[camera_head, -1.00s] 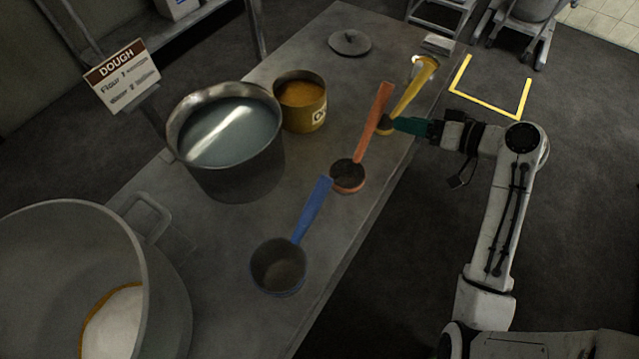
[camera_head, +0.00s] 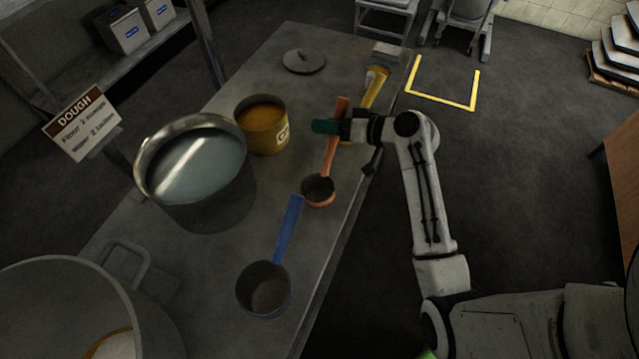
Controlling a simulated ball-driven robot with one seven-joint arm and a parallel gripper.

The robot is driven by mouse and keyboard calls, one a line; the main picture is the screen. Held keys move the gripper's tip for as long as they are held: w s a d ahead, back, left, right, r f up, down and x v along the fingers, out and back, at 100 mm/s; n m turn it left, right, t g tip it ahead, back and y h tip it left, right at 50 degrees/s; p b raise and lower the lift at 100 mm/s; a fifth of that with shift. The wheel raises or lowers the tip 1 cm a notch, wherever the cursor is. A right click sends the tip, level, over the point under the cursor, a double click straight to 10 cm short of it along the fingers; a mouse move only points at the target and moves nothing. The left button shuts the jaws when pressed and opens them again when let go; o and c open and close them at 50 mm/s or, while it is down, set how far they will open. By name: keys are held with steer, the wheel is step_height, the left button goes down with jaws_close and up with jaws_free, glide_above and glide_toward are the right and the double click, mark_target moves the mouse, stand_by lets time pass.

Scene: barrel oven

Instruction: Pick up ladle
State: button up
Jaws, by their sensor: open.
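Three ladles lie in a row along the right side of the grey table. The blue ladle (camera_head: 264,287) is nearest, with its handle pointing away. The orange-red ladle (camera_head: 319,190) is in the middle, its handle running up past my gripper. A yellow ladle (camera_head: 376,88) lies farther back, its lower part hidden behind my arm. My gripper (camera_head: 318,126), with teal fingers, is open and beside or over the orange-red handle. I cannot tell its height above the handle or whether it touches.
A large pot of water (camera_head: 195,165) and a yellow can (camera_head: 262,128) stand left of the ladles. A big pot (camera_head: 50,290) is at near left. A lid (camera_head: 304,62) lies at the back of the table (camera_head: 262,70). A dough sign (camera_head: 82,122) stands at left.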

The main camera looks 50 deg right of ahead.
steer(key=shift+w+f, duration=0.1)
steer(key=shift+w, duration=0.05)
jaws_close()
stand_by(0.4)
